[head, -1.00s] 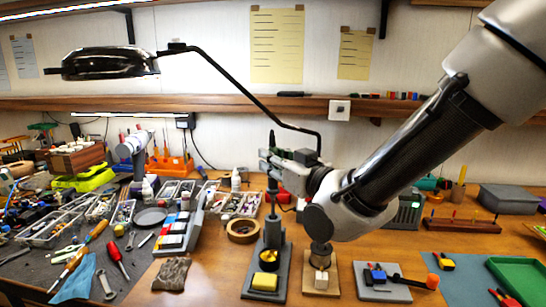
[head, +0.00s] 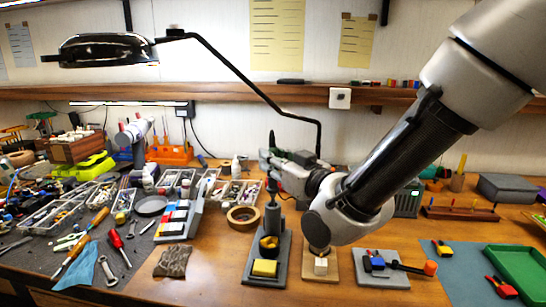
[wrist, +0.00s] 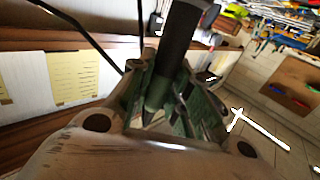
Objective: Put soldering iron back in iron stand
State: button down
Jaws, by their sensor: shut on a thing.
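My gripper (head: 272,162) is shut on the soldering iron (head: 271,142), whose dark handle end sticks up above the fingers. In the wrist view the black handle (wrist: 178,45) runs between the fingers (wrist: 160,95). The iron looks near upright. The iron stand (head: 283,268) is below the gripper on the wooden bench, with a grey base, a yellow sponge, a brass-coloured cup and an upright grey holder (head: 272,215). The iron's lower part lines up with the holder in the head view. I cannot tell whether its tip is inside the holder.
A wooden block stand (head: 320,266) and a grey plate with small parts (head: 382,268) stand to the right. A tape roll (head: 242,216) and a colour-striped case (head: 180,222) lie to the left. A black lamp arm (head: 240,83) crosses behind my gripper.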

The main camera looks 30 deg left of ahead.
aim_at(273, 188)
jog(key=shift+f, duration=1.75)
jog(key=c, duration=0.9)
grip_release()
jog(key=shift+o, duration=0.2)
